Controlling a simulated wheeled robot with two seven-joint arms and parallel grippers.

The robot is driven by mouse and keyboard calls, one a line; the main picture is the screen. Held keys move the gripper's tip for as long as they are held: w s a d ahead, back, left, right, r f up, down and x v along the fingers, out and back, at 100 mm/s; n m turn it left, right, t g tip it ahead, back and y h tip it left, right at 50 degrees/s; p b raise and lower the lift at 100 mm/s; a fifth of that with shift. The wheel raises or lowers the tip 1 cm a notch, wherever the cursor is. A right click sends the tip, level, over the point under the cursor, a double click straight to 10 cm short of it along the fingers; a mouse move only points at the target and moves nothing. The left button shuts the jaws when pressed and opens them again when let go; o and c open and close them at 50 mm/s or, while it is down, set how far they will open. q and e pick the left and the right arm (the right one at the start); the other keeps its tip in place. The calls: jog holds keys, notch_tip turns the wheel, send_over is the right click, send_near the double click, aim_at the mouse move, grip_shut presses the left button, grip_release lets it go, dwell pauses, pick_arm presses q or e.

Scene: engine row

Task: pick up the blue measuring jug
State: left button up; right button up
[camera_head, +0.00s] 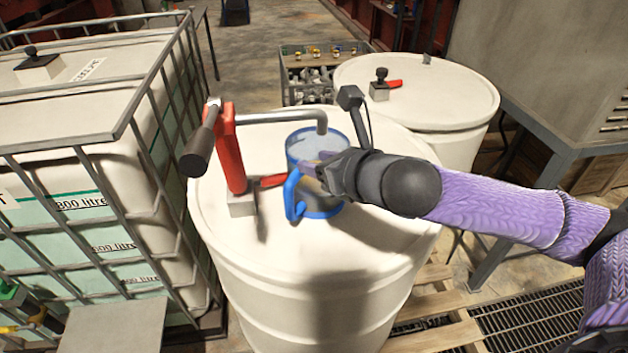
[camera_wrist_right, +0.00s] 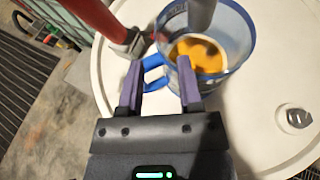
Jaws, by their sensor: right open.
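The blue measuring jug (camera_head: 302,150) stands upright on the white drum, clear-walled with a blue rim, base and handle. In the right wrist view the jug (camera_wrist_right: 238,35) shows something orange-yellow inside. Its handle (camera_head: 292,195) points toward the front left in the head view. My right gripper (camera_head: 318,172) is open in front of the jug and hides part of its wall. In the right wrist view the fingers of the gripper (camera_wrist_right: 158,66) lie either side of the handle (camera_wrist_right: 153,73); I cannot tell if they touch it. My left gripper is not in view.
A red hand pump (camera_head: 229,150) stands on the white drum (camera_head: 270,265), left of the jug. Its grey spout (camera_head: 285,116) reaches over the jug. A caged tank (camera_head: 90,150) is at left. Another drum (camera_head: 440,95) and a crate (camera_head: 310,80) stand behind.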

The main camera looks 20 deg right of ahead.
aim_at(297, 158)
jog(key=x, duration=0.5)
jog(key=shift+w+a+f, duration=0.15)
jog(key=shift+w+f, duration=0.05)
jog(key=shift+w, duration=0.1)
grip_shut()
jog(key=shift+s, duration=0.1)
jog(key=shift+f, duration=0.15)
dwell(0.7)
